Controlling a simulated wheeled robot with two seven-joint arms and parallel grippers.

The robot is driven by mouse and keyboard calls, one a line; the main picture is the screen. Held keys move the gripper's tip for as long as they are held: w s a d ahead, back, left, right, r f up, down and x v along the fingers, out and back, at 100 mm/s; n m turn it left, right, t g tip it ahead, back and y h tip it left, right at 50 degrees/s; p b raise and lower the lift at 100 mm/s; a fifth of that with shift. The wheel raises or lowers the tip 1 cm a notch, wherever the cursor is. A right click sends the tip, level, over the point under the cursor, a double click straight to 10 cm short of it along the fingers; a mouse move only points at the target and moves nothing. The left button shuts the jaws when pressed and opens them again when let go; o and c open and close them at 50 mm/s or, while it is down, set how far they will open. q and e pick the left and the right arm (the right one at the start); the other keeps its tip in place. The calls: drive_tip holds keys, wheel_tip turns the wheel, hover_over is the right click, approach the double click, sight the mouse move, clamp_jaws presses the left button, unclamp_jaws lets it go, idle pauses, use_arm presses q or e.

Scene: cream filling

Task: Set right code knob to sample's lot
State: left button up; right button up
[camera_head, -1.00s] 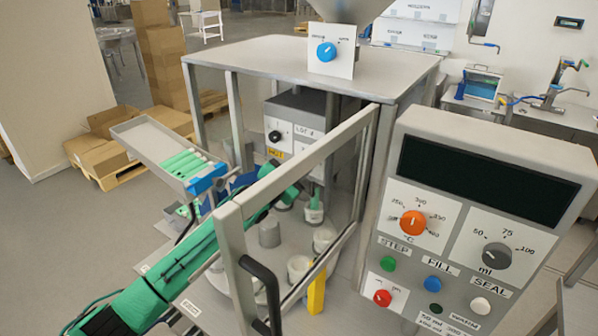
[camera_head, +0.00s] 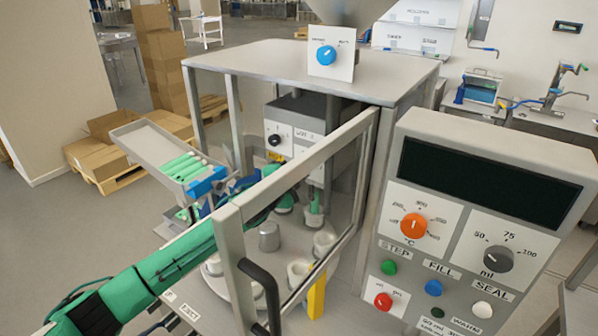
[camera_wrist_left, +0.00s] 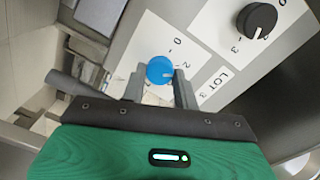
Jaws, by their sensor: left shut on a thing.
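In the left wrist view a blue knob (camera_wrist_left: 159,69) sits on a white dial plate with small numbers; a 0 and a 2 are readable. My left gripper (camera_wrist_left: 160,80) is shut on this knob, one finger on each side. The knob's exact pointer setting is too small to tell. A black knob (camera_wrist_left: 257,19) with a white pointer is on a second plate at the upper right. A label reading "LOT 3" (camera_wrist_left: 216,86) is beside the plates. In the head view the black knob (camera_head: 273,139) shows, but the blue one is hidden. My right gripper is not in view.
The open guard frame (camera_head: 300,165) stands around my left arm. Several white cups (camera_head: 299,270) and a grey metal cylinder (camera_head: 269,236) are on the turntable below. The control box (camera_head: 480,220) stands at the right, and a tray of green tubes (camera_head: 165,150) at the left.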

use_arm(q)
drive_tip(key=shift+f, duration=0.1)
idle(0.4)
drive_tip(key=o, duration=1)
drive_tip(key=shift+s+a, duration=0.25)
drive_tip(key=shift+s, duration=0.1)
drive_tip(key=b+v, duration=0.4)
drive_tip(key=v, duration=0.9)
